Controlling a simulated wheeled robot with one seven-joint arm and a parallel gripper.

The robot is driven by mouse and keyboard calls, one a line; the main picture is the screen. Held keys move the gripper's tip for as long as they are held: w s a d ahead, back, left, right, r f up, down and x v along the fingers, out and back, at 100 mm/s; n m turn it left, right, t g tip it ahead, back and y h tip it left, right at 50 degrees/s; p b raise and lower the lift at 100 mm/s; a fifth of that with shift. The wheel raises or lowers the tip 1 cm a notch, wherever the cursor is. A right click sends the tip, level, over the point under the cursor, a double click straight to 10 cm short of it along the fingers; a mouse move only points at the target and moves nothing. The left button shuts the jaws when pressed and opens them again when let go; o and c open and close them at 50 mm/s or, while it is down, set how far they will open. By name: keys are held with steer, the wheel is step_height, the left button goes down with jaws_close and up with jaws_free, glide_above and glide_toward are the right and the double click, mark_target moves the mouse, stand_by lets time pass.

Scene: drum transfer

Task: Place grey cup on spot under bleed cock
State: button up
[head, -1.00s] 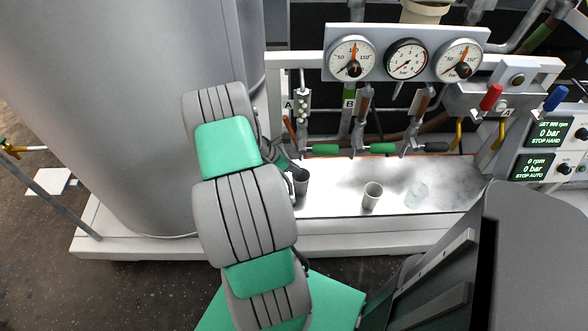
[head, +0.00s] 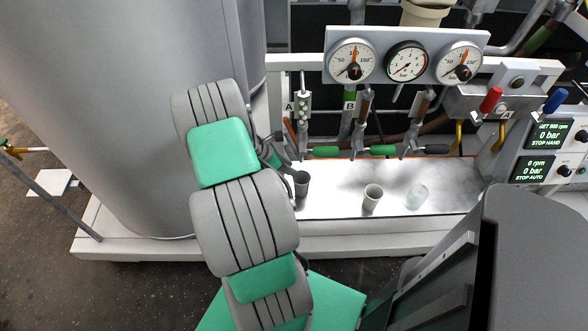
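A dark grey cup (head: 302,188) stands upright on the left part of the white shelf. A lighter grey cup (head: 371,200) stands near the shelf's middle, and a clear cup (head: 416,197) stands right of it. My gripper (head: 283,163) is small and mostly hidden behind my arm, at the left end of the shelf. It is close to the dark grey cup's upper left; I cannot tell whether they touch, or whether the fingers are open or shut. Valves with green handles (head: 383,150) hang above the shelf. I cannot tell which is the bleed cock, and no marked spot is clear.
The white shelf (head: 335,204) has free room between and around the cups. Pipes and a gauge panel (head: 406,38) stand over it. A big grey drum (head: 140,110) is at the left. A control panel (head: 541,152) with red and blue levers is at the right.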

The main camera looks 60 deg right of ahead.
steer(key=w+a+r+m+t, duration=0.2)
steer(key=w+a+r, duration=0.7)
steer(key=r, duration=0.2)
steer(key=w+a+r+m+t+y, duration=0.1)
steer(key=w+a+r+m+t, duration=0.15)
steer(key=a, duration=0.55)
steer(key=w+a+r+m+t+y, duration=0.1)
steer(key=w+a+r, duration=0.3)
steer(key=a, duration=0.4)
steer(key=s+a+r+m+y, duration=0.1)
steer(key=s+a+r+m, duration=0.1)
steer(key=a, duration=0.7)
steer(key=s+a+r+m+t+y, duration=0.1)
steer(key=s+a, duration=0.3)
steer(key=a, duration=0.5)
steer(key=shift+s+r+m+y+p, duration=0.25)
steer(key=shift+r+m+y+p, duration=0.05)
steer(key=shift+r+m+y, duration=0.55)
steer(key=shift+t, duration=0.25)
